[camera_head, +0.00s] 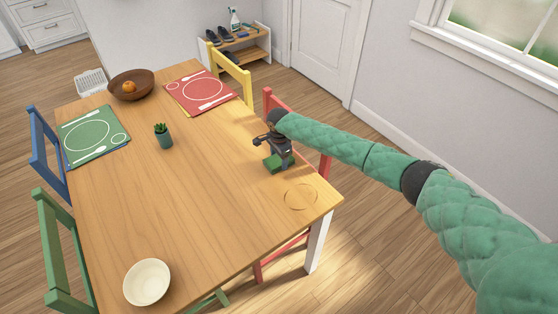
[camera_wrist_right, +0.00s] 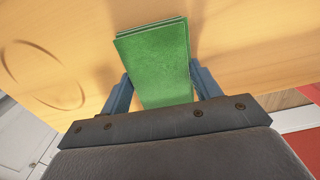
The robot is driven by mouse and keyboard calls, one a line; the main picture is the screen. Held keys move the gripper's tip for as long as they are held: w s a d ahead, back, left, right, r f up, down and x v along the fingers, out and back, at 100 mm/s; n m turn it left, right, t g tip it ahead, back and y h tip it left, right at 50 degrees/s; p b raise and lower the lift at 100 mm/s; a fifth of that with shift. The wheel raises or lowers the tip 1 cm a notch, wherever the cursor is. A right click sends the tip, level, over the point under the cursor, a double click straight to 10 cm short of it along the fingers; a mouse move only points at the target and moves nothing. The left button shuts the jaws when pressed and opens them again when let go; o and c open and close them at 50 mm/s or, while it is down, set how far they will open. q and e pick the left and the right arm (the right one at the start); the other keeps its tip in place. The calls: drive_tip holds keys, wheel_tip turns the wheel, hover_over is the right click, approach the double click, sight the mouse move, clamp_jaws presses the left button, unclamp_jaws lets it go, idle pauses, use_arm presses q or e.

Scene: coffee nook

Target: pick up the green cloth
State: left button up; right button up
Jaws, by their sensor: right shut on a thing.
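The green cloth (camera_wrist_right: 155,62) is a folded, layered rectangle between the two fingers of my right gripper (camera_wrist_right: 160,90) in the right wrist view. The gripper is shut on it. In the head view my right gripper (camera_head: 276,158) is over the right side of the wooden table, and the green cloth (camera_head: 279,162) shows just below it. Whether the cloth touches the table is hard to tell. My left gripper is in neither view.
The table (camera_head: 200,200) holds a white bowl (camera_head: 147,282), a small potted plant (camera_head: 162,136), a wooden bowl (camera_head: 131,85) with an orange fruit, a green placemat (camera_head: 92,133) and a red placemat (camera_head: 200,92). Chairs stand around it. The table's middle is clear.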

sight(279, 159)
drive_tip(key=shift+r+b, duration=0.3)
drive_tip(key=shift+r, duration=0.2)
wheel_tip(279, 159, up, 8)
drive_tip(key=b, duration=0.2)
drive_tip(key=shift+f+b, duration=0.15)
drive_tip(key=shift+b, duration=0.15)
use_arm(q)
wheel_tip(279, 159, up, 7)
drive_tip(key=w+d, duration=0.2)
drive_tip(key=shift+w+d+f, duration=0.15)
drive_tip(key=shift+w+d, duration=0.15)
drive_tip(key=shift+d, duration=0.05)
use_arm(e)
drive_tip(key=shift+r, duration=0.65)
